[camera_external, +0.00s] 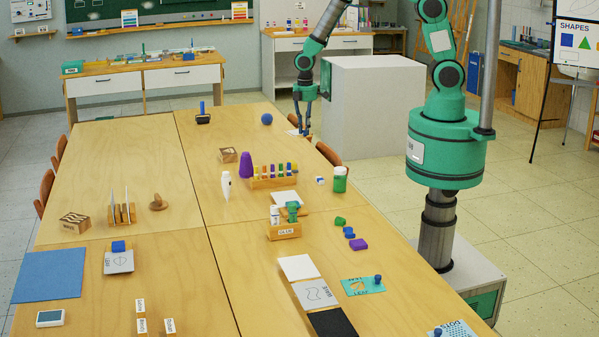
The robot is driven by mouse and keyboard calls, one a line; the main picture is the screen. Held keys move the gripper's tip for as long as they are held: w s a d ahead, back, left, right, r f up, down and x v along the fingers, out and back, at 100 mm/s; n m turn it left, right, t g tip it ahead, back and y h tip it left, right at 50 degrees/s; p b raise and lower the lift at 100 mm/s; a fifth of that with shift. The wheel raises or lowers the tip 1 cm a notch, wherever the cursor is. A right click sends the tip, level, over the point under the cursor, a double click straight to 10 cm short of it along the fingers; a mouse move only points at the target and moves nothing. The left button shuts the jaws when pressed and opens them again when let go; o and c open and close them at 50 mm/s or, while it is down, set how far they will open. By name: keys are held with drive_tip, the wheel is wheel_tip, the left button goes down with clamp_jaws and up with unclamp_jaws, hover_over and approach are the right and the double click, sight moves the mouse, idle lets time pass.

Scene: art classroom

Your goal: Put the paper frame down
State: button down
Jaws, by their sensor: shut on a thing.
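My gripper (304,130) points down at the far right edge of the long wooden table (150,165). It is shut on a thin pale piece, which I take to be the paper frame (293,119). Only a small white part of it shows, just left of the fingers, and the fingers hide the rest. I cannot tell whether it touches the tabletop or hangs a little above it.
A blue ball (266,119) and a dark block with a blue peg (203,117) are on the table left of my gripper. Nearer are a purple cone (246,166), a rack of coloured pegs (273,182) and a green jar (340,181). A large pale box (375,110) stands right of the gripper.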

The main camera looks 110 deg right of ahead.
drive_tip(key=s+d+m, duration=0.2)
drive_tip(key=s+d, duration=0.7)
wheel_tip(320, 180, down, 11)
drive_tip(key=shift+w+f, duration=0.1)
idle(0.3)
drive_tip(key=w+d, duration=0.3)
drive_tip(key=w, duration=0.1)
drive_tip(key=w+d+f, duration=0.1)
drive_tip(key=w+d, duration=0.2)
drive_tip(key=w, duration=0.1)
drive_tip(key=w+d+b, duration=0.1)
drive_tip(key=w+d, duration=0.2)
drive_tip(key=w, duration=0.2)
drive_tip(key=shift+w+d+f, duration=0.1)
drive_tip(key=shift+d+f, duration=0.05)
drive_tip(key=shift+f, duration=0.05)
drive_tip(key=shift+f, duration=0.1)
drive_tip(key=shift+f, duration=1.65)
drive_tip(key=shift+f+b, duration=0.15)
drive_tip(key=shift+b, duration=0.15)
drive_tip(key=c, duration=1.7)
unclamp_jaws()
drive_tip(key=shift+o, duration=0.2)
